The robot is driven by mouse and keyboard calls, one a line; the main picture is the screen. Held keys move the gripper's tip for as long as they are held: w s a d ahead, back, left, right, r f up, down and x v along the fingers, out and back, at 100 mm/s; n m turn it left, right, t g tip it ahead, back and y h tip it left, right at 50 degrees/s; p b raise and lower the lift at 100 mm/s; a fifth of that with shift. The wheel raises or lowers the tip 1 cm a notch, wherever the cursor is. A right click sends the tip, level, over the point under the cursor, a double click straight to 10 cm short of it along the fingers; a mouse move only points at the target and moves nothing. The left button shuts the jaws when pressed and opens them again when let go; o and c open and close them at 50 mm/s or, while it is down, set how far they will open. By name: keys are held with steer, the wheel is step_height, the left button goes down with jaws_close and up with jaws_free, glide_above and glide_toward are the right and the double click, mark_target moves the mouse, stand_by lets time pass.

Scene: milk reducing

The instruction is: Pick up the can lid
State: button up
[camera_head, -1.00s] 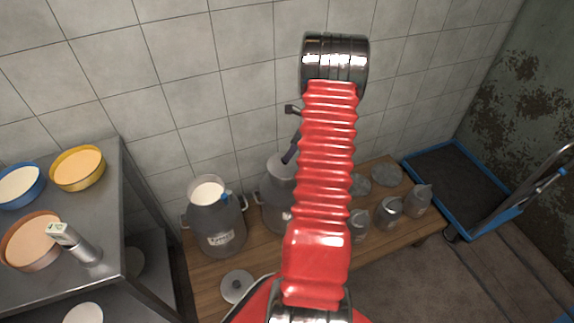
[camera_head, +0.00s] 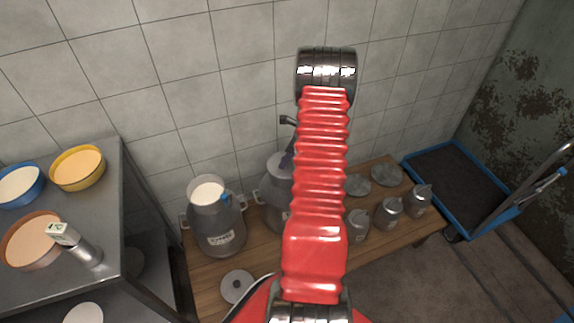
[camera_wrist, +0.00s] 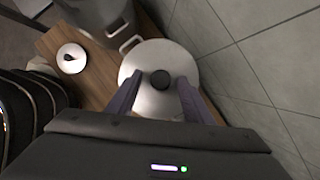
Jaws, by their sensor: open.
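A round grey can lid with a dark knob sits on the second milk can (camera_head: 273,205). The lid (camera_wrist: 157,57) fills the middle of the wrist view, its knob (camera_wrist: 160,80) near the centre. My gripper (camera_wrist: 159,84) is open, its two dark fingers on either side of the knob. I cannot tell whether the fingers touch it. Another loose lid (camera_head: 237,287) lies on the bench, also seen at left in the wrist view (camera_wrist: 71,58).
An open milk can (camera_head: 217,225) full of milk stands to the left on the wooden bench (camera_head: 262,262). Several small cans (camera_head: 388,212) and flat lids (camera_head: 386,175) are to the right. The tiled wall (camera_head: 235,90) is close behind. A metal table (camera_head: 102,210) with bowls stands left.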

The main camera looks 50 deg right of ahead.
steer(key=shift+c, duration=0.4)
jaws_close()
stand_by(0.4)
